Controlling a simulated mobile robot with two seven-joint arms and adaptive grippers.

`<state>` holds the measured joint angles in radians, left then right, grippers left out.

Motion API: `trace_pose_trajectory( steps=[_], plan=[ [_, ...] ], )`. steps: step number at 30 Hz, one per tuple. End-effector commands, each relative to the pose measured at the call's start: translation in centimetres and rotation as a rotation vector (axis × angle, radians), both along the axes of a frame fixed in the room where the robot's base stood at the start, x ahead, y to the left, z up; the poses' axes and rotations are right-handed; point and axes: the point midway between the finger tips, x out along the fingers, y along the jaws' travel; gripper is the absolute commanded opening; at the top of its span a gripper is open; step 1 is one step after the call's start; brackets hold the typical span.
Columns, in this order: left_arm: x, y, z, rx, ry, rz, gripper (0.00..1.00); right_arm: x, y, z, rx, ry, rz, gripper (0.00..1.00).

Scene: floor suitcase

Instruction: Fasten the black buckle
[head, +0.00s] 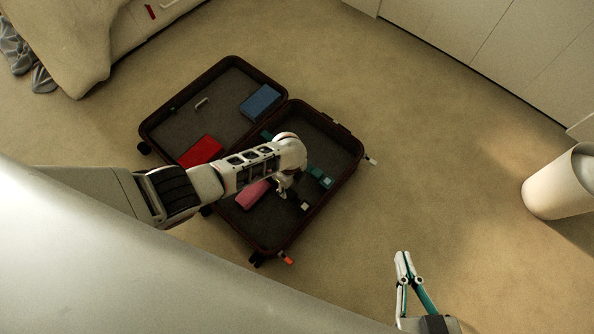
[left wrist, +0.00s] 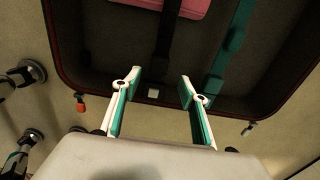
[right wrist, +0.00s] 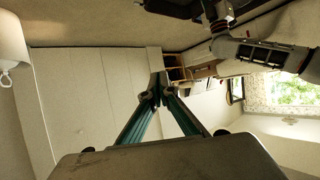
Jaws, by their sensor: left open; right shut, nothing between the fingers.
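The open suitcase (head: 335,131) lies on the floor; its right half also shows in the left wrist view (left wrist: 62,75). A black strap (left wrist: 163,40) runs down that half to a small pale square piece (left wrist: 153,93). I cannot clearly make out the black buckle's parts; dark pieces (head: 293,198) show by my left gripper in the head view. My left gripper (head: 284,188) is open and empty above this half, its fingers (left wrist: 160,76) either side of the strap's line. My right gripper (head: 402,256) is shut and empty, away from the suitcase; its closed tips show (right wrist: 158,85).
A teal strap (left wrist: 235,40) lies right of the black one. A pink item (head: 252,194) lies in the same half; a red item (head: 201,151) and blue item (head: 260,102) lie in the other. A pale cylinder (head: 558,185) stands right. Carpet between is clear.

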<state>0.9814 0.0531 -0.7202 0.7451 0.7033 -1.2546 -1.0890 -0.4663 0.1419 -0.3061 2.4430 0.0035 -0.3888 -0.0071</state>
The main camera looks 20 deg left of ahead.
Motion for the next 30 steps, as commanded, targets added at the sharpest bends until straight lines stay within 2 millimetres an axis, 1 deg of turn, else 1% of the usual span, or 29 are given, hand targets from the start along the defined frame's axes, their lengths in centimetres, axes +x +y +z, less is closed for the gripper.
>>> trace_pose_trajectory(
  steps=[1,6,10,12,15,18,26,27,29,30],
  plan=[
    [-0.5,0.0,-1.1,0.001,0.008,0.0,0.43,-0.1,0.2,-0.3,0.01,0.006,-0.002,0.0],
    [-1.1,0.0,-4.2,0.001,0.017,0.001,0.43,0.0,1.1,-0.2,0.069,0.007,-0.015,0.0],
    [-1.1,0.0,-6.1,0.0,0.016,0.001,0.43,-0.2,2.2,-0.4,0.145,0.018,-0.032,0.0],
    [-0.9,0.0,-6.8,-0.001,0.013,0.002,0.43,-0.2,3.3,0.1,0.218,0.022,-0.054,0.0],
    [-0.6,0.0,-7.4,0.0,0.009,0.002,0.43,-0.5,4.1,0.0,0.278,0.035,-0.071,0.0],
    [-0.3,0.0,-7.5,-0.001,0.004,0.002,0.43,-0.5,4.4,0.1,0.307,0.037,-0.08,0.0],
    [0.0,0.0,-7.3,-0.001,-0.003,0.002,0.43,-0.4,4.5,0.3,0.315,0.034,-0.082,0.0],
    [0.0,0.0,-7.3,-0.001,-0.003,0.002,0.38,-0.4,4.5,0.3,0.315,0.034,-0.082,0.0],
    [0.0,0.0,-7.3,-0.001,-0.003,0.002,0.22,-0.4,4.5,0.3,0.315,0.035,-0.082,0.0],
    [0.0,0.0,-7.3,-0.001,-0.002,0.003,0.12,-0.4,4.5,0.3,0.314,0.035,-0.082,0.0]
  ],
)
